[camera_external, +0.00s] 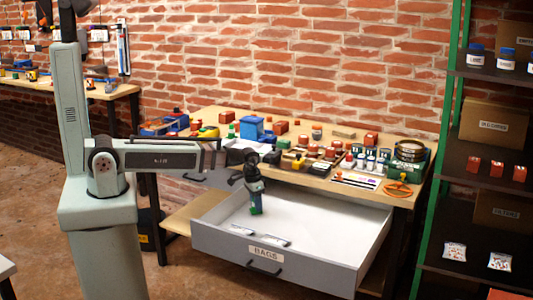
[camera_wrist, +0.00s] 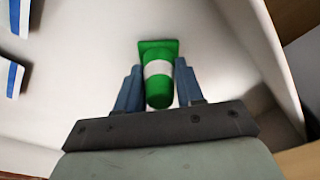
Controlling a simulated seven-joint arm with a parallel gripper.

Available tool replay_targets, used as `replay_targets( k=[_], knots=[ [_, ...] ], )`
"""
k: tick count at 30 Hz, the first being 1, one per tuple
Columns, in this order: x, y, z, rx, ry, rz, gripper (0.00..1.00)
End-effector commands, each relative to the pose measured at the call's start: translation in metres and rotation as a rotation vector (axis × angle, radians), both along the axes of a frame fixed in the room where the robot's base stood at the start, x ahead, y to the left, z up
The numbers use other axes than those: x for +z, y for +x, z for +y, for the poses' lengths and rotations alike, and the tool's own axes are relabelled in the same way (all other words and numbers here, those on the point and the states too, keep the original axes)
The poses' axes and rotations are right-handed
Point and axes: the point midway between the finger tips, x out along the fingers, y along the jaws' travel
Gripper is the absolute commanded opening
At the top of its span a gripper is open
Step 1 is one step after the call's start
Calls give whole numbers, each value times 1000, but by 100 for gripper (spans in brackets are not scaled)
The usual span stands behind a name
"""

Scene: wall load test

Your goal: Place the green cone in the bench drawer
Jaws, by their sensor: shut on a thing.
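The green cone (camera_wrist: 158,88), with a white band and a square base, is between the two blue fingers of my gripper (camera_wrist: 158,92) in the wrist view. My gripper is shut on it. In the external view my gripper (camera_external: 256,200) points down over the open bench drawer (camera_external: 207,241), and a small green part of the cone (camera_external: 256,210) shows at its tip. The drawer is pulled out, grey outside with a white floor and a "BAGS" label. I cannot tell whether the cone touches the drawer floor.
Flat white packets with blue edges (camera_wrist: 14,80) lie in the drawer, near its front. The workbench top (camera_external: 210,113) above is crowded with small coloured items. A shelf with green posts (camera_external: 440,130) stands at the right. Most of the drawer floor is clear.

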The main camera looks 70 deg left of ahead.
Motion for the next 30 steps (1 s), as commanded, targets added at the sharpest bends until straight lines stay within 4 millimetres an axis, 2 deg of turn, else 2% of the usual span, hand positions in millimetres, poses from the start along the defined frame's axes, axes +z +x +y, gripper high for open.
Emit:
replay_targets(
  k=[3, 15, 16, 24, 30],
  knots=[
    [-7, 0, 0, 0, 0, 1, 7],
    [-11, 0, 0, 0, 0, 0, 7],
    [-11, 0, 0, 0, 0, 0, 38],
    [-11, 0, 0, 0, 0, 0, 63],
    [-11, 0, 0, 0, 0, 0, 63]
  ],
)
